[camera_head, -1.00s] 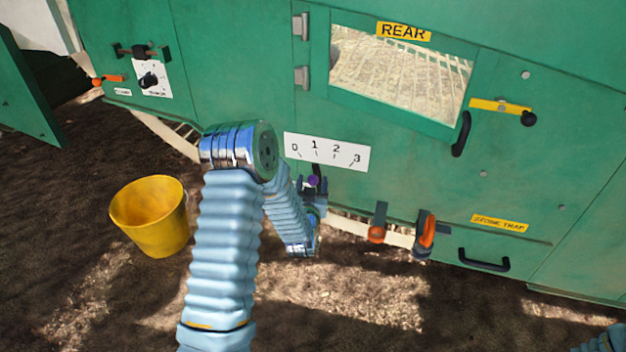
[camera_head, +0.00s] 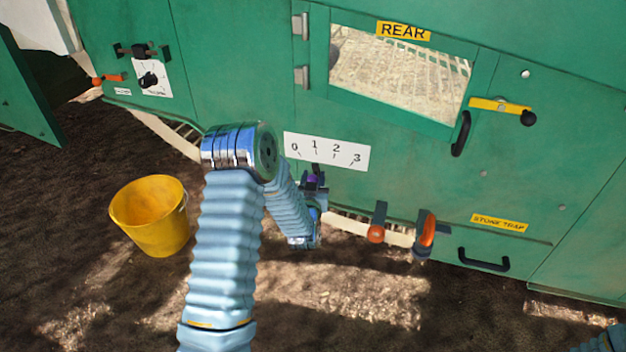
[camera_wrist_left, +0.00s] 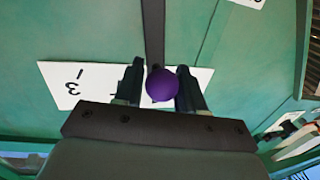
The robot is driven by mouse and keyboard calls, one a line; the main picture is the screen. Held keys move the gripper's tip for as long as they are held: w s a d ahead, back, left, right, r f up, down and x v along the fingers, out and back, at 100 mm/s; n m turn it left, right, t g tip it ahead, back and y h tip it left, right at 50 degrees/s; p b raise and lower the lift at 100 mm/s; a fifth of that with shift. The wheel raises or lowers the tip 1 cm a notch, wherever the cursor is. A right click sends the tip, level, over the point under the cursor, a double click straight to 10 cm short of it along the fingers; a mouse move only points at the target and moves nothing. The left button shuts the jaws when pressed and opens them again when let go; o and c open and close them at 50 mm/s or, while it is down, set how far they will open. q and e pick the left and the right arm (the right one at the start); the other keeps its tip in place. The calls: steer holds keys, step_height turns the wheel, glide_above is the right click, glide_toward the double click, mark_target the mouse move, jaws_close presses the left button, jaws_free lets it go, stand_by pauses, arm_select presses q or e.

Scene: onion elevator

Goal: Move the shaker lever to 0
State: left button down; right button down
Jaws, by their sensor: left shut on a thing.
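The shaker lever is a dark bar with a purple ball knob (camera_head: 313,179) below the white scale plate (camera_head: 346,155) marked 0 to 3. In the head view it stands under the 1. My left gripper (camera_head: 313,186) is at the knob, shut on it. In the left wrist view the purple knob (camera_wrist_left: 161,85) sits between the two dark fingers of my left gripper (camera_wrist_left: 160,84), and the lever bar (camera_wrist_left: 153,30) runs upward in the picture. The scale plate (camera_wrist_left: 60,78) lies behind, upside down, partly hidden by fingers and knob. My right gripper is out of view.
The green machine wall holds two orange-handled levers (camera_head: 376,233) (camera_head: 427,232) to the right and a black handle (camera_head: 484,262) below the stone trap label. A yellow bucket (camera_head: 152,216) stands on the ground at left. The ground before the machine is otherwise open.

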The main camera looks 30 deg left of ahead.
arm_select(q)
steer(key=a+n+b, duration=0.1)
steer(key=a+f+n+b, duration=0.1)
steer(key=b, duration=0.1)
steer(key=s+a+n+b, duration=0.1)
steer(key=a+n+b, duration=0.1)
steer(key=shift+f+g, duration=0.2)
steer(key=shift+g, duration=0.1)
steer(key=c, duration=0.8)
jaws_free()
steer(key=shift+f, duration=0.1)
steer(key=shift+o, duration=0.2)
steer(key=shift+d, duration=0.1)
